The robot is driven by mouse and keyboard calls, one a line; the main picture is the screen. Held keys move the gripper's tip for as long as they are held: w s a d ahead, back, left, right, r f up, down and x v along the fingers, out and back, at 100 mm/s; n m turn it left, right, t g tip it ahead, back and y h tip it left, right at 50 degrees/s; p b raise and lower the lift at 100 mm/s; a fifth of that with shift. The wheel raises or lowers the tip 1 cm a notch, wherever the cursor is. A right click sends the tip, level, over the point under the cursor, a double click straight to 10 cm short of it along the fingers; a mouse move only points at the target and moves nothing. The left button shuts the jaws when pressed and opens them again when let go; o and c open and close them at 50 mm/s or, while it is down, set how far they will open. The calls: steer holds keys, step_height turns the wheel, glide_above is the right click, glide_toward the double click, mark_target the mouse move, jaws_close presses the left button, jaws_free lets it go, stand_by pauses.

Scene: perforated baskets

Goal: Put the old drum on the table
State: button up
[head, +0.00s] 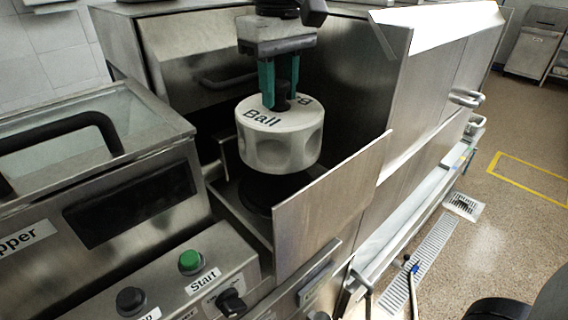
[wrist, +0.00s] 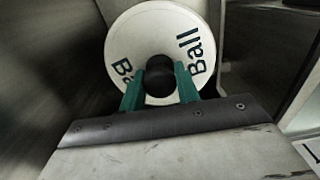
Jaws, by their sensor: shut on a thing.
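A white drum (head: 281,140) with "Ball" printed on its top and scalloped hollows in its side hangs upright in the head view. My gripper (head: 281,98) is above it with its two green fingers shut on the black knob at the top centre. In the wrist view the drum (wrist: 200,25) shows its round top, with the fingers (wrist: 160,82) on both sides of the dark knob. The drum is over a dark round base inside an open metal compartment. A gap below it seems to show, but its exact height is hard to judge. No table is clearly identifiable.
A metal panel (head: 330,205) stands to the right front of the drum. A control panel with a green button (head: 191,261) and a lidded machine (head: 95,150) are at the left. Steel cabinets stand behind. Open floor (head: 500,215) lies at the right.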

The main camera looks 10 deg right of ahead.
mark_target(289, 111)
step_height(289, 111, up, 8)
steer(key=s+d, duration=0.1)
steer(key=shift+s+r, duration=0.25)
steer(key=shift+s, duration=0.05)
stand_by(0.6)
steer(key=shift+d, duration=0.15)
stand_by(0.4)
